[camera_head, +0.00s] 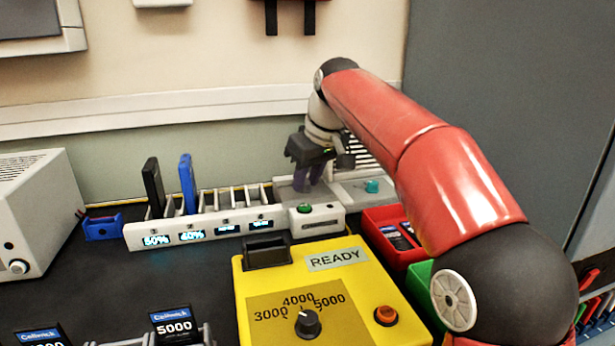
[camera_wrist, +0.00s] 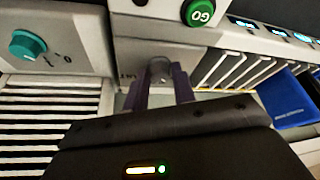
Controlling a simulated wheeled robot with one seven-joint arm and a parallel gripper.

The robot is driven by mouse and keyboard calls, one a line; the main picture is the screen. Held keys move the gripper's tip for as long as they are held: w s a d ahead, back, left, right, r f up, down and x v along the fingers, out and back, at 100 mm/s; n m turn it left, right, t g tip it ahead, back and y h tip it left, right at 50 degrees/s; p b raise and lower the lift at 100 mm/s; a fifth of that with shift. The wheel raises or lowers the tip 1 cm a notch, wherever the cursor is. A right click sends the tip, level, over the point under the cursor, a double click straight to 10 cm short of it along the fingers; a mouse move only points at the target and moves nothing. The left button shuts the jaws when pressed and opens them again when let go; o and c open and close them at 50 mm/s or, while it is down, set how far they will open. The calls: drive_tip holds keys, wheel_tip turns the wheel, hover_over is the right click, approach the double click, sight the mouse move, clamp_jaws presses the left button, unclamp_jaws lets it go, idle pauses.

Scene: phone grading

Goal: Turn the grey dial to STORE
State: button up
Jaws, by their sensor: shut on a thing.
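In the wrist view, the grey dial (camera_wrist: 160,69) sits on a light grey panel (camera_wrist: 127,52) between the two purple fingertips of my gripper (camera_wrist: 161,84). My gripper is shut on the dial. The fingers cover part of the dial and of the lettering around it; only a few letters show at its left, and I cannot read where the dial points. In the head view, my gripper (camera_head: 308,178) is at the back of the bench, at the right end of the phone rack, and the dial is hidden behind it.
A teal dial (camera_head: 372,186) and a green GO button (camera_head: 305,208) are near my gripper. The rack (camera_head: 210,232) holds a black phone (camera_head: 153,187) and a blue phone (camera_head: 187,183). A yellow READY box (camera_head: 340,297) and a red tray (camera_head: 375,213) stand in front.

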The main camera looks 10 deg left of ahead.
drive_tip(key=o, duration=1)
drive_tip(key=v, duration=0.7)
drive_tip(key=shift+s+d+r, duration=0.1)
drive_tip(key=shift+r, duration=0.25)
